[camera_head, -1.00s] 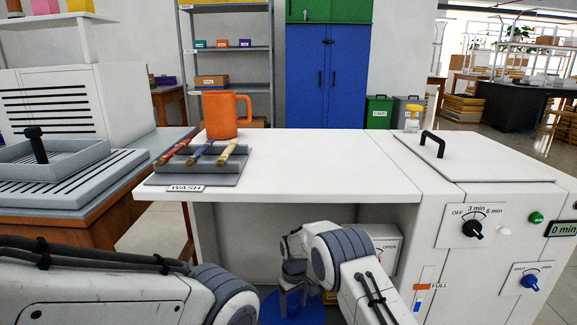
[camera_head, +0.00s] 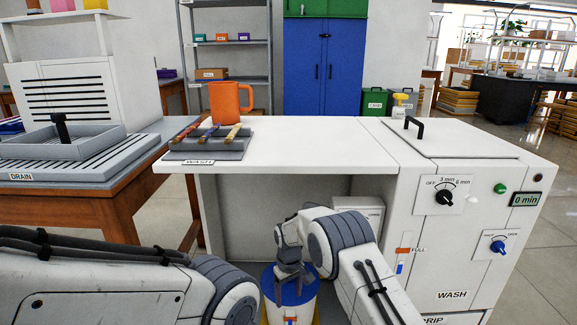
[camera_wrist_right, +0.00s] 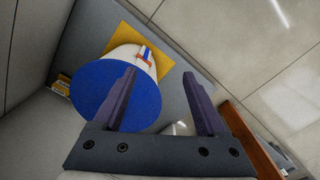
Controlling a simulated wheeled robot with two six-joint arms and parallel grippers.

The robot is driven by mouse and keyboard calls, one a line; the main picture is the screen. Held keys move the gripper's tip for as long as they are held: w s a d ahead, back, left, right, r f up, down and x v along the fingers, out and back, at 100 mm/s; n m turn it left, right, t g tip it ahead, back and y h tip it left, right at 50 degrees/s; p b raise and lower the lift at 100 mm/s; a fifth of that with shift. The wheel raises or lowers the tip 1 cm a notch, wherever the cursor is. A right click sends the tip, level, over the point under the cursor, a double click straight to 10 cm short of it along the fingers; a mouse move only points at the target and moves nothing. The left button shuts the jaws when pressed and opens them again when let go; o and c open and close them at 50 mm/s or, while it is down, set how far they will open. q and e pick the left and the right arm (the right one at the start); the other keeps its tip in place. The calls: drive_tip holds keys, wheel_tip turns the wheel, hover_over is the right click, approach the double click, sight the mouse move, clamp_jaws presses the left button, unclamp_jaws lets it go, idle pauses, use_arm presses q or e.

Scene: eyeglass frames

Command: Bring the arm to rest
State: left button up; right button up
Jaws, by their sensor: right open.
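My right gripper (camera_head: 288,288) hangs in front of the bench's open underside, pointing down above a white bucket with a blue top (camera_head: 297,276). In the right wrist view its two fingers (camera_wrist_right: 160,78) are apart with nothing between them. The blue top (camera_wrist_right: 112,96) lies beyond the fingers, partly covered by one of them. My right arm (camera_head: 345,245) is bent at the lower middle of the head view. My left arm (camera_head: 110,285) crosses the lower left, and its gripper is out of view.
The white bench (camera_head: 300,145) carries an orange mug (camera_head: 227,100) and a grey rack (camera_head: 208,148) with several handled tools. The wash machine (camera_head: 465,245) stands at right. A drain table (camera_head: 75,170) stands at left. Open floor (camera_head: 535,285) shows at far right.

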drive_tip(key=s+a+r+p, duration=0.1)
drive_tip(key=s+a+r, duration=0.2)
drive_tip(key=s+r, duration=1.55)
drive_tip(key=s+d+r+p, duration=0.1)
drive_tip(key=s+d+r, duration=0.2)
drive_tip(key=s, duration=0.4)
drive_tip(key=s+d+r+y, duration=0.1)
drive_tip(key=s+d+r, duration=0.1)
drive_tip(key=s, duration=0.5)
drive_tip(key=s+d+r+p, duration=0.1)
drive_tip(key=s+d+r, duration=0.2)
drive_tip(key=s, duration=0.4)
wheel_tip(320, 180, up, 37)
drive_tip(key=p, duration=3.7)
drive_tip(key=shift+w+a+n, duration=0.25)
drive_tip(key=shift+w+n, duration=0.05)
drive_tip(key=shift+w, duration=0.1)
